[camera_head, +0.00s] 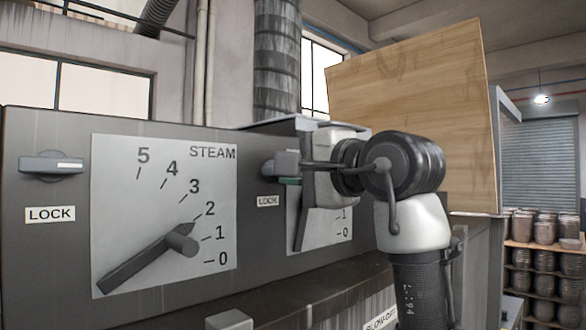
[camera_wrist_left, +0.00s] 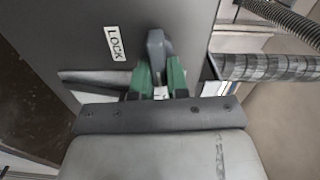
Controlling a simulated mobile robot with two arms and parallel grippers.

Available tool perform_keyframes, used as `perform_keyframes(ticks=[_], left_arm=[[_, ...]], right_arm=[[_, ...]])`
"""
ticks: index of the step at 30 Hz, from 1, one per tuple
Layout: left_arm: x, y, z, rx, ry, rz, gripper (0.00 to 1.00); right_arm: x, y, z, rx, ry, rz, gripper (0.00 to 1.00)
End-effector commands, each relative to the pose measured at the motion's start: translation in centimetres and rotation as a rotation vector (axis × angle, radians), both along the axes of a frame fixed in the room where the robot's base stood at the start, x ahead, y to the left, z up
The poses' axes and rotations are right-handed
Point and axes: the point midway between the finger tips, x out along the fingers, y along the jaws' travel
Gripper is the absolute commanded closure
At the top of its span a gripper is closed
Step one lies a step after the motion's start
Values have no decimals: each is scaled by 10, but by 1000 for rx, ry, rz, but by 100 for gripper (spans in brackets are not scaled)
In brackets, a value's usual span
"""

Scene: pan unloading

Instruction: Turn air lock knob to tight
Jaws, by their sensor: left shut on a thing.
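A grey lock knob (camera_wrist_left: 157,44) sits on the dark panel beside a white LOCK label (camera_wrist_left: 114,43), which shows in the head view (camera_head: 267,201) just below it. My left gripper (camera_wrist_left: 160,82) is shut on this knob, its green fingers on either side. The knob's long side runs roughly along the label's lettering. In the head view the gripper (camera_head: 280,166) mostly hides the knob. A second, similar knob (camera_head: 52,165) lies horizontal at the left above another LOCK label (camera_head: 50,214); nothing touches it. No "tight" marking is legible. My right gripper is not in view.
A STEAM dial (camera_head: 165,200) with a dark pointer lever fills the panel between the knobs. A second dial plate (camera_head: 330,234) is partly hidden behind my arm. A wooden board (camera_head: 415,110) stands behind. Shelves of jars (camera_head: 545,270) are at the right.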

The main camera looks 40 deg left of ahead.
Motion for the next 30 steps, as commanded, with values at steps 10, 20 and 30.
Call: perform_keyframes(ticks=[10, 20, 30], left_arm=[[1, -1, -1, 11, 96, -4, 100], [1, -1, -2, 11, 106, -3, 100], [1, 0, -2, 9, 105, -1, 60]], right_arm=[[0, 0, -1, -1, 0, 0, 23], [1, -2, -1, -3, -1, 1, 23], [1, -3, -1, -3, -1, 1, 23]])
